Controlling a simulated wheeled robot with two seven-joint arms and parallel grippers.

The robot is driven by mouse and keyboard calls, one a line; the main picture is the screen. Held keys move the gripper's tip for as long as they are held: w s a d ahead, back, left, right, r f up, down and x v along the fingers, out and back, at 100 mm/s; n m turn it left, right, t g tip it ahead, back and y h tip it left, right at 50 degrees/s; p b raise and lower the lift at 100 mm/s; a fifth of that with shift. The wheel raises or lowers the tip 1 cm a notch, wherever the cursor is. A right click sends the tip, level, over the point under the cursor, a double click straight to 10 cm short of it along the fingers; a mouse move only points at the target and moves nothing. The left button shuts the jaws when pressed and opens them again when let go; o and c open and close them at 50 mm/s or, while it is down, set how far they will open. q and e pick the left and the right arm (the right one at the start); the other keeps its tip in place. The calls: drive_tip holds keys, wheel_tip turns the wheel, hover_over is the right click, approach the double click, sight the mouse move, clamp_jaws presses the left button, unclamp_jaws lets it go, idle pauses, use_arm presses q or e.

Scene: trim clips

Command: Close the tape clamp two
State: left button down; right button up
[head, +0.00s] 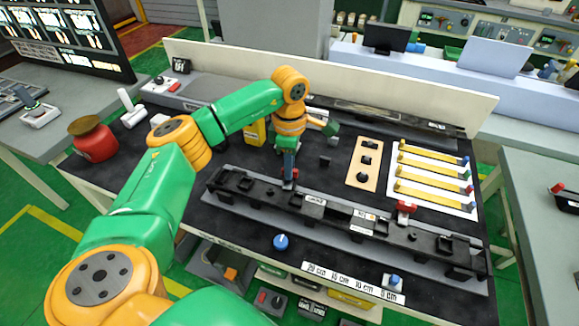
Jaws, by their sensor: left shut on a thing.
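A long black fixture (260,194) lies across the front of the dark worktable and carries small white labels. My left gripper (289,180) points down at the back edge of this fixture, left of its middle. It is shut on a small red clamp handle (294,173), mostly hidden by the fingers. A second red clamp handle (405,206) stands on the fixture further right, clear of my gripper. I cannot read which clamp is number two. My right gripper is out of view.
Yellow strips with coloured ends lie on a white board (463,206) at the right. A tan panel (363,164) with black parts is beside it. A blue knob (281,242) is in front of the fixture. A red container (93,138) stands at the far left.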

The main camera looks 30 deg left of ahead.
use_arm(q)
drive_tip(key=shift+m, duration=0.8)
drive_tip(key=c, duration=0.8)
unclamp_jaws()
drive_tip(key=shift+c, duration=0.2)
drive_tip(key=shift+r+b, duration=0.3)
wheel_tip(320, 180, up, 7)
drive_tip(key=shift+d+f+b, duration=0.1)
drive_tip(key=shift+f+b, duration=0.1)
drive_tip(key=shift+b, duration=0.35)
